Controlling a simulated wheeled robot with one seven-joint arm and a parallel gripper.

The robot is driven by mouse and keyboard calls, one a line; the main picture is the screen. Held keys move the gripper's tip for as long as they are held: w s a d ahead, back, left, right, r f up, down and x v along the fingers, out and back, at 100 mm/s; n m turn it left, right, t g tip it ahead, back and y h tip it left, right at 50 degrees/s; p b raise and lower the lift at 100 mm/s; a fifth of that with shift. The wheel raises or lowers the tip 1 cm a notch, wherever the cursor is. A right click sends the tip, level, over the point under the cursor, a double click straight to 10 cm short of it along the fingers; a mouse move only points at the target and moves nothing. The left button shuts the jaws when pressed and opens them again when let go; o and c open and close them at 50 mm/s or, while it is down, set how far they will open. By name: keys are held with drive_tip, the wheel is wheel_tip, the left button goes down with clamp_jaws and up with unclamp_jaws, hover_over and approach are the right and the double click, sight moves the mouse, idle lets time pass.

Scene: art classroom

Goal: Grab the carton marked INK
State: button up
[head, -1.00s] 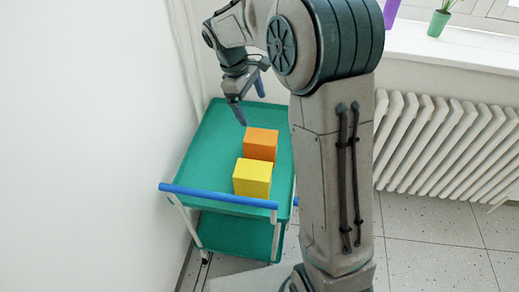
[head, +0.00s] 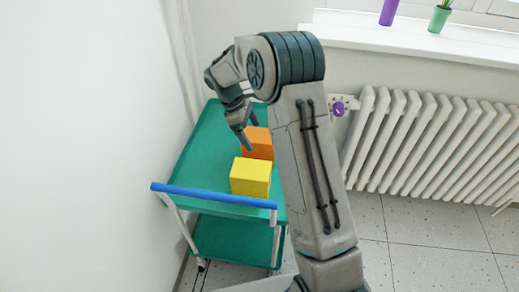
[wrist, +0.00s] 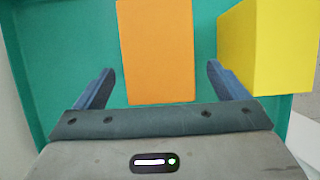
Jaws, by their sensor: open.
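An orange carton (head: 258,143) and a yellow carton (head: 250,177) stand close together on the top shelf of a green cart (head: 207,160). No INK marking is readable on either one. My gripper (head: 246,137) is above the cart, by the orange carton. In the wrist view my gripper (wrist: 160,92) is open, its blue-grey fingers on either side of the orange carton's (wrist: 156,50) near end, with gaps at both sides. The yellow carton (wrist: 265,45) is just right of the right finger. I cannot tell how far the fingertips are above the shelf.
The cart has a blue handle bar (head: 213,196) at its near end and a lower green shelf (head: 235,240). A white wall is close on the left. A radiator (head: 430,150) and a windowsill with a purple vase (head: 389,12) and a green pot (head: 439,18) are on the right.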

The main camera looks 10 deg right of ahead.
sight(259, 148)
drive_tip(key=shift+b+x, duration=0.65)
drive_tip(key=shift+x, duration=2.15)
drive_tip(key=shift+d+r, duration=0.1)
drive_tip(key=shift+r, duration=0.1)
drive_tip(key=c, duration=1.4)
